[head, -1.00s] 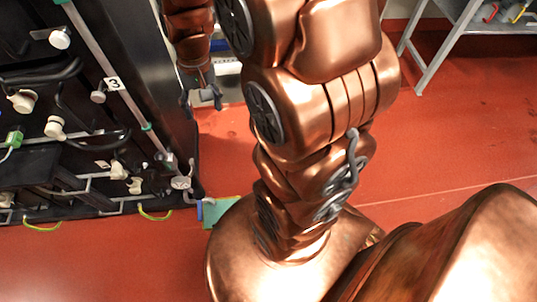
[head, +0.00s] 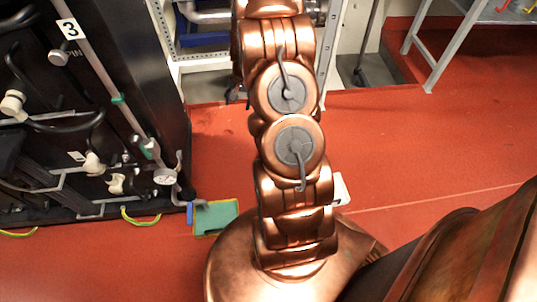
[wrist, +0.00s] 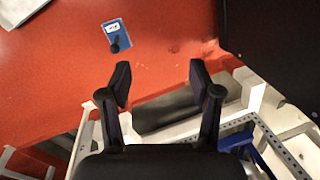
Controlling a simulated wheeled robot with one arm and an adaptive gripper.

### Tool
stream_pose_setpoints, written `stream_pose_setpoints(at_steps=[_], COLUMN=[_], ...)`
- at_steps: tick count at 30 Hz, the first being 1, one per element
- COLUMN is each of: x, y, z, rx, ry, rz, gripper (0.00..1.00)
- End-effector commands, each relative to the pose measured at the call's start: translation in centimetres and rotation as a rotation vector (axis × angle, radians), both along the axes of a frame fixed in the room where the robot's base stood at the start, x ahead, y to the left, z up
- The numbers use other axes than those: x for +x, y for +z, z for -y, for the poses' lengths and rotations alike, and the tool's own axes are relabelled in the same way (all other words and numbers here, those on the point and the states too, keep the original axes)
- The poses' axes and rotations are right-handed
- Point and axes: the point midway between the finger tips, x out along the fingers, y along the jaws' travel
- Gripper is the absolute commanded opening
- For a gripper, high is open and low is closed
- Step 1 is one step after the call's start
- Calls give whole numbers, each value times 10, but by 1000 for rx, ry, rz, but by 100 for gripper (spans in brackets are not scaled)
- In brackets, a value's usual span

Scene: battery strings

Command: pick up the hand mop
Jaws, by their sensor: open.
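A flat green pad (head: 222,219) with a blue and grey handle piece at its left end lies on the red floor by the black cabinet's foot. It looks like the hand mop, though I cannot be certain. A small blue item (wrist: 118,36) with a white label and a dark knob lies on the floor in the wrist view; I cannot tell if it is the same thing. My gripper (wrist: 158,68) is open and empty, its fingers apart from the blue item. In the head view my arm hides most of it.
The black battery cabinet (head: 120,150) with cables and handles stands at left. A white shelf frame (wrist: 260,105) is under and beside my fingers in the wrist view. A grey metal table (head: 452,50) stands at back right. Open red floor (head: 420,150) lies right of my arm.

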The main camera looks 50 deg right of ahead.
Motion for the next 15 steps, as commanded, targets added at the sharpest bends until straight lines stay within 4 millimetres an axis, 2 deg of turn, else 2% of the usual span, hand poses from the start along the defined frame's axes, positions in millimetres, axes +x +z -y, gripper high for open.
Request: stream_pose_setpoints(at_steps=[1, 3, 9, 15], x=[-1, -3, -12, -27], y=[-33, -63, -150, -220], z=[14, 31, 80, 116], rx=[1, 1, -9, -18], ry=[-36, -81, -209, -315], rz=[0, 3, 14, 18], gripper=[63, 63, 63, 63])
